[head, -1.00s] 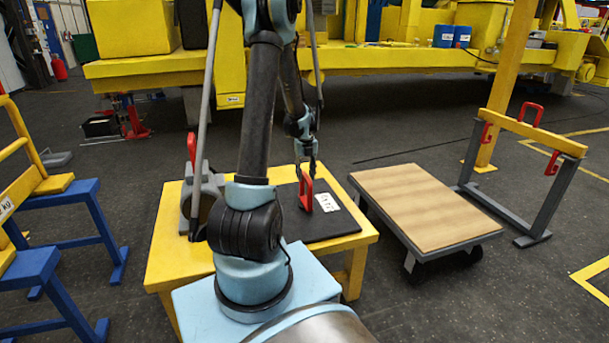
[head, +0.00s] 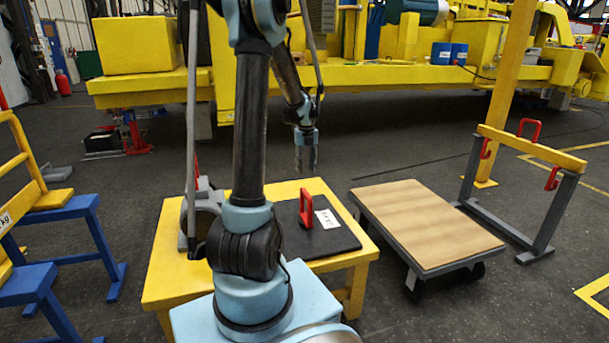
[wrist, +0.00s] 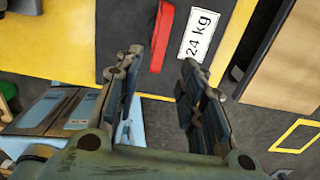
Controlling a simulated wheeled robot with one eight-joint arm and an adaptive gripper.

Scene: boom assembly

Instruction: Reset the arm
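My arm (head: 252,130) reaches up and over the yellow table (head: 165,265). My gripper (head: 306,168) hangs above the table, fingers pointing down, clear of the red handle (head: 306,208) on the dark plate (head: 338,236). In the wrist view my gripper (wrist: 157,70) has its two fingers apart with nothing between them. The red handle (wrist: 162,38) and the plate's white "24 kg" label (wrist: 199,34) show beyond the fingertips in that view.
A grey part (head: 205,208) stands on the table's left side. A cart with a wooden top (head: 425,225) stands right of the table, a yellow-topped frame (head: 530,148) farther right. Blue-legged steps (head: 90,235) are at left. A large yellow machine (head: 400,75) spans the back.

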